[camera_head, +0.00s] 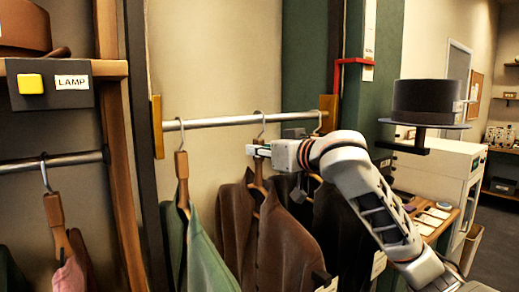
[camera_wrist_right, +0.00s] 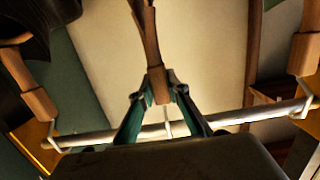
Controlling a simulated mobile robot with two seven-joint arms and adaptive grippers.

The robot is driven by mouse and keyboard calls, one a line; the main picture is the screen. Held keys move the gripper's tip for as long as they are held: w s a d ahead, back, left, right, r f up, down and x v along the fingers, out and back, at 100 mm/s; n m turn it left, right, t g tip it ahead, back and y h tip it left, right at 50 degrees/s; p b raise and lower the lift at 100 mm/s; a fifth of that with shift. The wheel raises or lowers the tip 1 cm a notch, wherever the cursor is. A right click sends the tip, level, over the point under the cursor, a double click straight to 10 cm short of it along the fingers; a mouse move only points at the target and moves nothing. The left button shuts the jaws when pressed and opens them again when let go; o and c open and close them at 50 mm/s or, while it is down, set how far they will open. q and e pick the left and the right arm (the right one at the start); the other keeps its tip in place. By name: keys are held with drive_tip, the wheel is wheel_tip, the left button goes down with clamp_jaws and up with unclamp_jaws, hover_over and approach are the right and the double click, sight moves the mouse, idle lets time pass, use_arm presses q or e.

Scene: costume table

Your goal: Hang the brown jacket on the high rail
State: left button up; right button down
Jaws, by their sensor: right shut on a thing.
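The brown jacket (camera_head: 285,245) hangs from a wooden hanger (camera_head: 258,172) in the middle of the head view. My right gripper (camera_head: 257,150) is shut on the neck of this hanger, just below the high rail (camera_head: 220,121). The hanger's metal hook reaches up to the rail, and its loop shows above the bar. I cannot tell whether the hook bears on the rail. In the right wrist view the hanger neck (camera_wrist_right: 157,85) is between the fingertips (camera_wrist_right: 158,96), with the rail (camera_wrist_right: 90,138) close by. My left gripper is not in view.
A green garment (camera_head: 200,250) hangs left of the jacket, and a dark garment (camera_head: 338,230) hangs right. A lower rail (camera_head: 80,160) at the left holds a pink garment (camera_head: 68,275). A black hat (camera_head: 427,100) sits on a stand at the right.

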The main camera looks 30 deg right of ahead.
drive_tip(key=shift+r, duration=0.15)
drive_tip(key=c, duration=1.9)
unclamp_jaws()
drive_tip(key=shift+f, duration=0.25)
drive_tip(key=s, duration=0.4)
drive_tip(key=s+d+r, duration=0.1)
drive_tip(key=s, duration=0.7)
drive_tip(key=shift+d+r, duration=0.35)
drive_tip(key=shift+r, duration=0.05)
